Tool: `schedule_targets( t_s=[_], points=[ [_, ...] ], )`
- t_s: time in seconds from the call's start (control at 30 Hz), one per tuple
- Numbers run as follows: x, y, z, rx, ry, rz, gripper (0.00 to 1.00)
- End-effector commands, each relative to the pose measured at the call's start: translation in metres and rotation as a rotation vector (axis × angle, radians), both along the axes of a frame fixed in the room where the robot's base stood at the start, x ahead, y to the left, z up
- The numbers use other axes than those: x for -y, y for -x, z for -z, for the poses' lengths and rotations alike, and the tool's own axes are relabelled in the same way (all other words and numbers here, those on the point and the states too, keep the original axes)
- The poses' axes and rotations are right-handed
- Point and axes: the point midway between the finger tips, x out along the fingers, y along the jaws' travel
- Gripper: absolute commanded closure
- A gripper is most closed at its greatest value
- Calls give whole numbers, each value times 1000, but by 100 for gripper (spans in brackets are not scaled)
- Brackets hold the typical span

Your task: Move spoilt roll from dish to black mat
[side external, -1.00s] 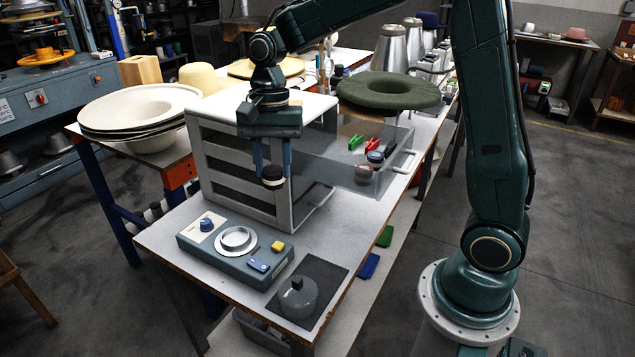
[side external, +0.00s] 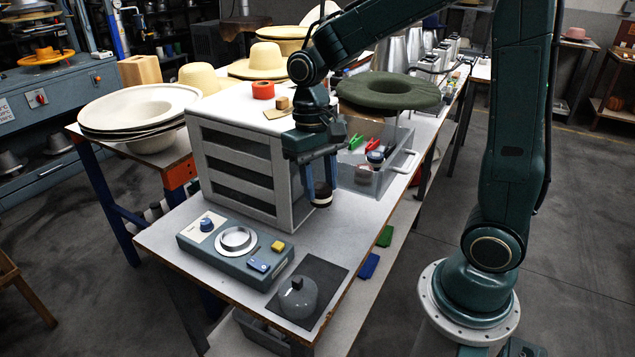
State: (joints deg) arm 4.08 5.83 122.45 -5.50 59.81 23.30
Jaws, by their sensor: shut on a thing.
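My gripper (side external: 322,200) points down and is shut on a small dark roll (side external: 322,199) with a pale upper edge. It holds the roll in the air in front of the cabinet's right side, left of the open drawer. A round silvery dish (side external: 237,240) is set in the teal control unit at the bench's front and looks empty. The black mat (side external: 331,273) lies at the front right corner of the bench, below and nearer than my gripper. A grey, dome-shaped piece with a dark knob (side external: 298,299) stands on the mat.
A white slatted cabinet (side external: 236,170) stands behind the unit. Its open clear drawer (side external: 400,175) juts right, holding red and green clips and a dark round item. A green felt ring (side external: 388,90) is above the drawer.

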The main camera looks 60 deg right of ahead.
Motion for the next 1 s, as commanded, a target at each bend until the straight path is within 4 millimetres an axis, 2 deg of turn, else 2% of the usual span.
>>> schedule_targets(
  t_s=[0.23,0.37,1.0],
  points=[
    [0,1,2,0,0,-8,86],
    [0,1,11,-3,0,-7,86],
    [0,2,117,-5,0,-6,86]
  ],
)
